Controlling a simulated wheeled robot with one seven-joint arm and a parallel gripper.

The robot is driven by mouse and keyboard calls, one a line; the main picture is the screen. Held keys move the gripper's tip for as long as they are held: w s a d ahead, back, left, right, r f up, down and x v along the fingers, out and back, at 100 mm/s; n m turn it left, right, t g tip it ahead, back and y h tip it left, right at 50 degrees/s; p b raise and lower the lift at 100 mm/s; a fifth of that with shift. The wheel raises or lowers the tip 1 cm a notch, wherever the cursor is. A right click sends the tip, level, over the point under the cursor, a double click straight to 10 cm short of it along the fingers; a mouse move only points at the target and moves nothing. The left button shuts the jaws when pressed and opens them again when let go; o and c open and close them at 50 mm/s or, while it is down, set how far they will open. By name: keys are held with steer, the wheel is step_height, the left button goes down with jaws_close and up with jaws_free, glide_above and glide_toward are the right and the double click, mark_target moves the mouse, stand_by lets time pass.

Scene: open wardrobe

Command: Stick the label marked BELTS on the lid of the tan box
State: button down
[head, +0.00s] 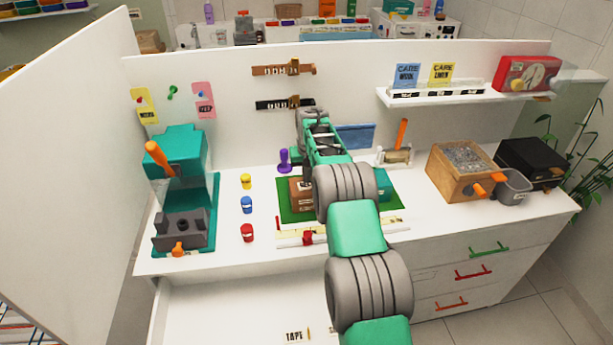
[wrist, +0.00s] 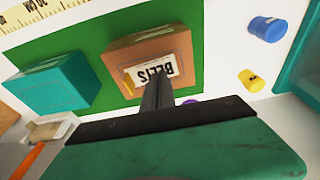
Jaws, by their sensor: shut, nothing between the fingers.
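The tan box (wrist: 150,46) sits on the green mat (wrist: 75,42) in the wrist view. A white label marked BELTS (wrist: 140,75) lies against the box's lid, its lettering upside down in this view. My gripper (wrist: 158,82) is shut and empty, its fingers together over the label. Whether the tips touch it I cannot tell, and the fingers hide part of it. In the head view the box (head: 300,193) is partly hidden by my arm.
A teal box (wrist: 55,86) stands on the mat beside the tan box. Blue (wrist: 268,28) and yellow (wrist: 251,80) pots stand off the mat. A teal press (head: 178,160) is at the left, a wooden box (head: 462,172) at the right. An open drawer (head: 240,310) is below.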

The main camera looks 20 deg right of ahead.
steer(key=shift+f+b, duration=0.45)
steer(key=shift+f, duration=0.25)
stand_by(0.6)
steer(key=shift+r+p, duration=1.3)
steer(key=shift+r, duration=2.25)
